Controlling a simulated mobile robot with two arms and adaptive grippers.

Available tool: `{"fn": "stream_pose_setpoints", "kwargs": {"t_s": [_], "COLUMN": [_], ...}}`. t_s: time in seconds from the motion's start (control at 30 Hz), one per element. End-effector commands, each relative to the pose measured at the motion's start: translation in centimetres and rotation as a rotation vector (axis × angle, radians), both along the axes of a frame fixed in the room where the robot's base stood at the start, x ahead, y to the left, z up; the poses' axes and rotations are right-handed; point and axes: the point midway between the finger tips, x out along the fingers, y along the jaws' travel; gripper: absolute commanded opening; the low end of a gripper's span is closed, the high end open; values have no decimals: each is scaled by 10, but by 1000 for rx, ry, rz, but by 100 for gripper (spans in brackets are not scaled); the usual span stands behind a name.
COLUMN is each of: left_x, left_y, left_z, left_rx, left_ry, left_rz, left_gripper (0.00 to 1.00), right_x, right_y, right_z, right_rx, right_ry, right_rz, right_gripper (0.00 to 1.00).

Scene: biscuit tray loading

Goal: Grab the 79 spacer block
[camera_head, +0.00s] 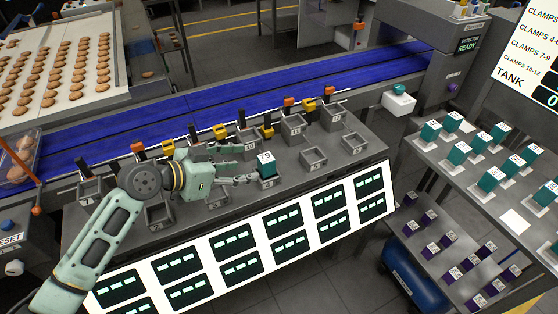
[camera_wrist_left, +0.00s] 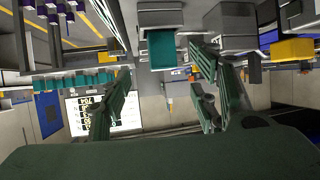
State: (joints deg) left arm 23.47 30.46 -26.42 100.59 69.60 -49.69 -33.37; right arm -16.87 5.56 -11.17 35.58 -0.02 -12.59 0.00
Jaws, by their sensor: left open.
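The 79 spacer block (camera_head: 267,169) is teal with a white top label reading 79. It sits in a grey holder on the grey bench, near the middle. A teal block also shows in the left wrist view (camera_wrist_left: 162,50), upside down, at the top middle. My left gripper (camera_head: 246,165) is open, just left of the block, with its fingers pointing toward it. In the left wrist view its fingers (camera_wrist_left: 160,90) are spread wide with nothing held between them. My right gripper is not in view.
Several grey holders (camera_head: 313,158) and upright clamps with orange or yellow tops (camera_head: 219,131) crowd the bench around the block. A blue conveyor (camera_head: 345,80) runs behind. A rack of teal blocks (camera_head: 491,178) stands at right. A lit display panel (camera_head: 215,256) fronts the bench.

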Motion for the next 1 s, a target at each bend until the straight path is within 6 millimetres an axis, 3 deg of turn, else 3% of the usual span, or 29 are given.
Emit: {"fn": "stream_pose_setpoints", "kwargs": {"t_s": [0.4,0.6,0.87,1.0], "left_x": [28,40,41,41], "left_y": [-36,-51,-54,-54], "left_z": [-15,-28,-31,-31], "left_rx": [-3,1,1,1], "left_ry": [2,1,0,0], "left_rz": [0,0,0,0], "left_gripper": [56,56,56,46], "right_x": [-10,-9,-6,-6], "right_y": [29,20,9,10], "right_z": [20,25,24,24], "right_rx": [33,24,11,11], "right_ry": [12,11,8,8], "right_rz": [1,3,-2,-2], "right_gripper": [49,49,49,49]}}
